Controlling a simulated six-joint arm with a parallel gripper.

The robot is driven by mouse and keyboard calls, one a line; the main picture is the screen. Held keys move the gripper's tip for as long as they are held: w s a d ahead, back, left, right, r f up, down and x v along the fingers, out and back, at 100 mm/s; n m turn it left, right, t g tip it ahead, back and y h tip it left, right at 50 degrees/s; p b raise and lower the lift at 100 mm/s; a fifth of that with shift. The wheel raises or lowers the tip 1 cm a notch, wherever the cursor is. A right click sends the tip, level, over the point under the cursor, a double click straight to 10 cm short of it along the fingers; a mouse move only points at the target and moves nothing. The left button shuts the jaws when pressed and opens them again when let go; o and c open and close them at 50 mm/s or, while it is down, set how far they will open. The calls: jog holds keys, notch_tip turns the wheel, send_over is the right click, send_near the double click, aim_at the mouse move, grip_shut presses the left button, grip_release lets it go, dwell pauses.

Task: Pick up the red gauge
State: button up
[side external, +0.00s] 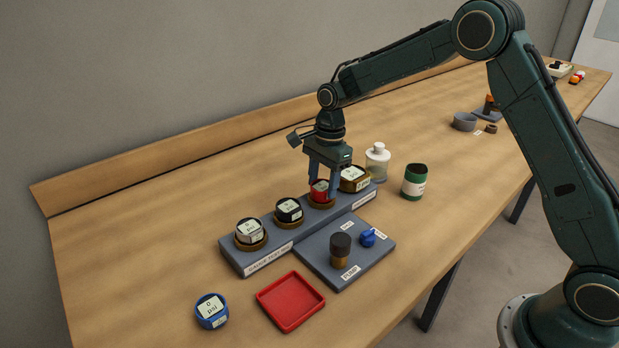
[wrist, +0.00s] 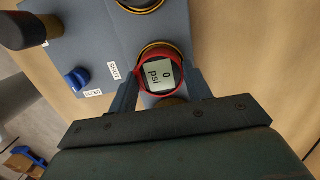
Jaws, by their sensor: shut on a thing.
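In the wrist view the red gauge (wrist: 159,75) shows a pale face reading "0 psi" between the fingers. A brass ring (wrist: 166,49) shows beside it. I cannot tell whether the gauge is lifted off its seat.
A pump plate (side external: 343,275) with a black knob and blue valve lies in front. Nearby are a blue gauge (side external: 211,311), red tray (side external: 290,301), clear bottle (side external: 377,163) and green jar (side external: 414,181).

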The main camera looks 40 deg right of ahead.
aim_at(323, 185)
notch_tip(323, 185, up, 10)
jog(key=shift+f, duration=0.25)
dwell(0.7)
jog(key=s+a+r, duration=0.3)
jog(key=s+a, duration=0.4)
jog(key=a, duration=0.3)
jog(key=s+a+r, duration=0.3)
jog(key=s+a, duration=0.5)
jog(key=a, duration=0.3)
jog(key=shift+a, duration=0.25)
jog(key=shift+f, duration=0.1)
notch_tip(323, 185, down, 20)
jog(key=shift+r, duration=0.1)
